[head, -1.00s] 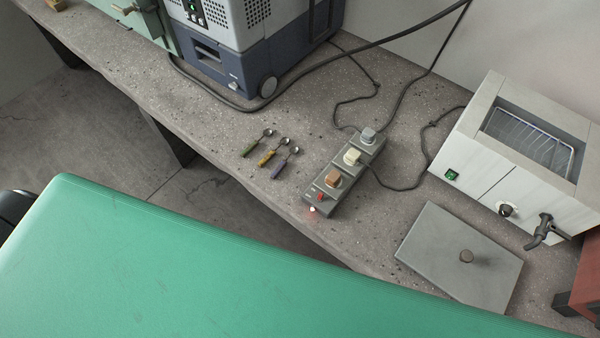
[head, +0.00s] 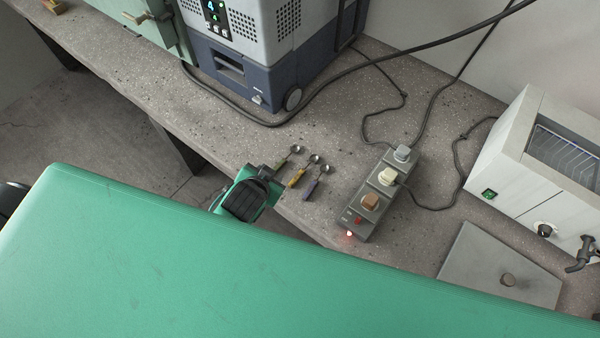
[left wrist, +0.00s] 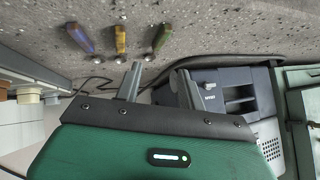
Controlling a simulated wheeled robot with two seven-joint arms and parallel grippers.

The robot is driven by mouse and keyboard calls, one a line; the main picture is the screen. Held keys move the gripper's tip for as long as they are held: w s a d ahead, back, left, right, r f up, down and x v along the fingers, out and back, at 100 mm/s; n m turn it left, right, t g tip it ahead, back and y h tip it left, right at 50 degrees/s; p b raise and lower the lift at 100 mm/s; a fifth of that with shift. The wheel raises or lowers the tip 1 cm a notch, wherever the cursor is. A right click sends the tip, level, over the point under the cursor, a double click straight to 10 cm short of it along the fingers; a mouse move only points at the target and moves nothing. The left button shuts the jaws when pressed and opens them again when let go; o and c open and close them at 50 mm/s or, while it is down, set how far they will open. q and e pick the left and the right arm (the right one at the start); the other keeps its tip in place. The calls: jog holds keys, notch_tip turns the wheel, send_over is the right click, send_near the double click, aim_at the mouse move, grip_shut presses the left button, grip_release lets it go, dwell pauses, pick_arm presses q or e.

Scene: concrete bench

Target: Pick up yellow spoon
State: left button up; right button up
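The yellow spoon (head: 296,178) lies on the concrete bench between a green-handled spoon (head: 281,163) and a purple-handled spoon (head: 313,188). In the left wrist view the yellow handle (left wrist: 120,40) is between the purple handle (left wrist: 79,39) and the green handle (left wrist: 162,38). My left gripper (left wrist: 158,84) is open and empty, its two fingers apart. In the head view its green and black housing is over the bench's front edge, just left of the spoons, and its fingers cannot be made out. My right gripper is not in view.
A power strip (head: 379,200) with plugs and cables is right of the spoons. A grey-blue machine (head: 235,70) stands behind. A flat grey lid (head: 500,270) and a white metal bath (head: 515,165) are at the right. The bench (head: 345,125) behind the spoons is clear.

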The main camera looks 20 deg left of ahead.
pick_arm(q)
jog(key=w+d+r+m+t+h, duration=0.45)
jog(key=d+r, duration=0.25)
jog(key=r, duration=0.3)
jog(key=w+d+r+m+t+h, duration=0.45)
jog(key=w+d+r, duration=0.2)
jog(key=r, duration=0.45)
jog(key=s+d+r+m+g+h, duration=0.2)
jog(key=s+d+m+g+h, duration=0.25)
jog(key=d+m+g, duration=0.4)
jog(key=s+d+r+m+g+h, duration=0.1)
jog(key=s+d+m+g+h, duration=0.35)
jog(key=m, duration=0.65)
jog(key=m+g+y+p, duration=0.2)
jog(key=m+g+y, duration=0.45)
jog(key=y, duration=1.15)
send_over(300, 174)
jog(key=shift+m+t, duration=0.55)
jog(key=shift+m, duration=0.15)
notch_tip(300, 174, down, 24)
jog(key=shift+f, duration=0.55)
notch_tip(300, 174, down, 4)
jog(key=shift+p, duration=0.75)
jog(key=shift+f, duration=0.6)
grip_shut()
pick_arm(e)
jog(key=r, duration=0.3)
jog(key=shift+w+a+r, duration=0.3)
